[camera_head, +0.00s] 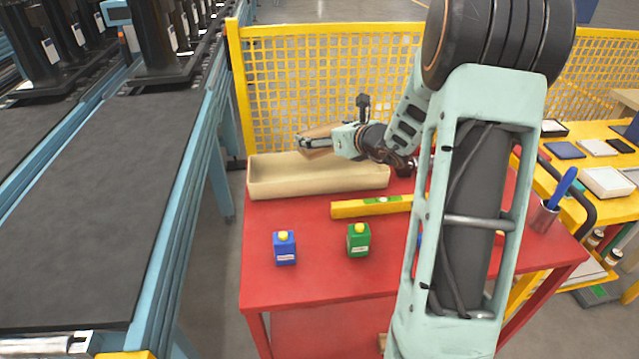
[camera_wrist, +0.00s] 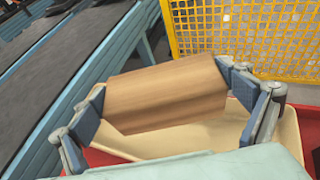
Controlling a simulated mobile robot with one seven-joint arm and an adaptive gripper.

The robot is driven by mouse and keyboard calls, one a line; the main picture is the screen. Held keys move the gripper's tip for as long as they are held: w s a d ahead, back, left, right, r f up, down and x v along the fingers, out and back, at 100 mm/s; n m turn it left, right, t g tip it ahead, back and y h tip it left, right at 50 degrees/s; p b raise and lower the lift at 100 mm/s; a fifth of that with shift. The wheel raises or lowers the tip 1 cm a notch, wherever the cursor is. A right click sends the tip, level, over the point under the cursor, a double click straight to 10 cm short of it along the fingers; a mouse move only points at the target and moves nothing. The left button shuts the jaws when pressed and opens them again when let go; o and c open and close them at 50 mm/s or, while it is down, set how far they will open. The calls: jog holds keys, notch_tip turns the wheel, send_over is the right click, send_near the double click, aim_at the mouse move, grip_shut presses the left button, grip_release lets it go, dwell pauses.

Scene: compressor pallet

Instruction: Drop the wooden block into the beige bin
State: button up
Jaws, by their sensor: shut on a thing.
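The wooden block (camera_wrist: 168,98) is brown with visible grain. My gripper (camera_head: 312,144) is shut on it, with a finger pad at each end of the block in the wrist view. The block also shows in the head view (camera_head: 318,134), partly covered by my gripper. The beige bin (camera_head: 320,184) is a long, shallow open tray at the back left of the red table. The block is held above the bin, tilted. In the wrist view the bin (camera_wrist: 190,136) shows below the block; part of its inside is hidden.
A yellow mesh fence (camera_head: 300,85) stands behind. A conveyor (camera_head: 110,200) runs along the left. A yellow bench (camera_head: 590,150) stands at the right.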

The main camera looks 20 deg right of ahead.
aim_at(324, 153)
jog(key=shift+f+b, duration=2.1)
jog(key=shift+f, duration=1)
jog(key=o, duration=1)
jog(key=v, duration=1.2)
